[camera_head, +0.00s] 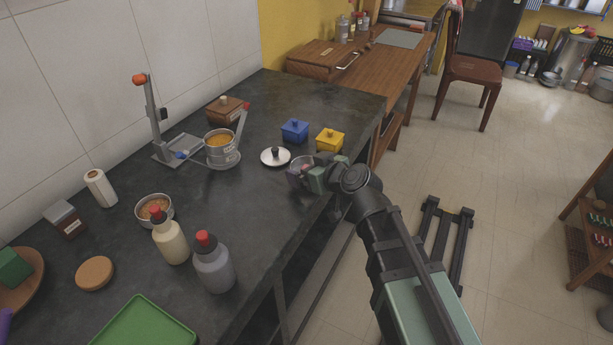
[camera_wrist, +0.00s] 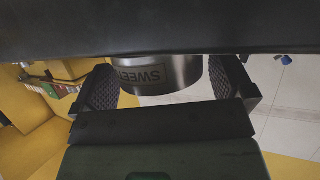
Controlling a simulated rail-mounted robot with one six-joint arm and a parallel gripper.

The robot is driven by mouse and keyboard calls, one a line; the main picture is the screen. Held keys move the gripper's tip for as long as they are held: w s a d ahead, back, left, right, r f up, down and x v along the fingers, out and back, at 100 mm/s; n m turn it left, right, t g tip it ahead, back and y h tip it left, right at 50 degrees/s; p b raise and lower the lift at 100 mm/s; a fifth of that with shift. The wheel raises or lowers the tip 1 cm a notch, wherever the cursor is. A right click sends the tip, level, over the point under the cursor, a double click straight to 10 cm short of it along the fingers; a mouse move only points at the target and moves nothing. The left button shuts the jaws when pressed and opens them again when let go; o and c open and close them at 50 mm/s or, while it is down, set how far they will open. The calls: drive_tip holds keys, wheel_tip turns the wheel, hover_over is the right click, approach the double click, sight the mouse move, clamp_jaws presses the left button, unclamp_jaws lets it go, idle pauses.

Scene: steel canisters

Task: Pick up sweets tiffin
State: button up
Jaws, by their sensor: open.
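In the head view, my gripper (camera_head: 309,171) is low over the right edge of the dark counter. The tiffin (camera_head: 295,176) is partly hidden behind it, with pinkish contents showing. I cannot tell whether the pads touch the steel.
A blue box (camera_head: 294,132) and a yellow box (camera_head: 330,141) stand behind. A steel canister (camera_head: 222,152) sits at a metal stand further left. Bottles (camera_head: 213,265) stand in front.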

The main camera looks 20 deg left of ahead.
drive_tip(key=shift+x, duration=0.85)
drive_tip(key=c, duration=0.8)
drive_tip(key=shift+r+p, duration=0.55)
drive_tip(key=shift+c, duration=1.1)
wheel_tip(320, 180, up, 19)
drive_tip(key=p, duration=1.9)
drive_tip(key=shift+r, duration=0.2)
drive_tip(key=shift+c, duration=0.4)
drive_tip(key=shift+f, duration=0.2)
